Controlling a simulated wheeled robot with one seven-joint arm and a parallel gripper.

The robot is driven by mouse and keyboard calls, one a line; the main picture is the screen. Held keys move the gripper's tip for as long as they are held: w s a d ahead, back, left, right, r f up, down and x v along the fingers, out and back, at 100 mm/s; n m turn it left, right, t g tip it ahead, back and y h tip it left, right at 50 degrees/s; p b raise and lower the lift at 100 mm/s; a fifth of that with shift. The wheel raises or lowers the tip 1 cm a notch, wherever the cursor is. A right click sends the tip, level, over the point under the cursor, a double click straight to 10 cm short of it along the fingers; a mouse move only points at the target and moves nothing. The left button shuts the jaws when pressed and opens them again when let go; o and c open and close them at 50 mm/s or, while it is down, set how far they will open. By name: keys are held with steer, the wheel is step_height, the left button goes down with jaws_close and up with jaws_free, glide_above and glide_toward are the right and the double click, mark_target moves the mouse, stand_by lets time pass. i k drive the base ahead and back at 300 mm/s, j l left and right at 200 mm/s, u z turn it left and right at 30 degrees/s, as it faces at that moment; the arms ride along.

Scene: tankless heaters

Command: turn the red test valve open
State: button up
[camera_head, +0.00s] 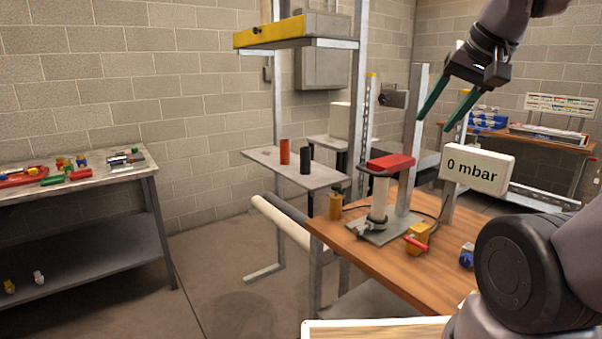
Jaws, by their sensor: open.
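A small yellow valve body with a red lever (416,244) sits on the wooden bench (375,258), near the front of a grey base plate; it looks like the test valve. A red block (390,162) caps an upright pale cylinder on that plate. A white sign (477,169) reads "0 mbar". My gripper (434,124) is at the upper right, its two green fingers apart and pointing down to the left. It is empty and well above the valve, touching nothing. Whether the lever is open or closed I cannot tell.
A grey shelf (330,173) holds an orange and a black cylinder. Metal posts rise behind the plate. A side table (115,174) with small parts is left. Open floor lies between.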

mark_target(408, 238)
steer(key=i+j+z, duration=0.1)
steer(key=j+z, duration=0.65)
steer(key=i+l, duration=0.05)
steer(key=l, duration=0.05)
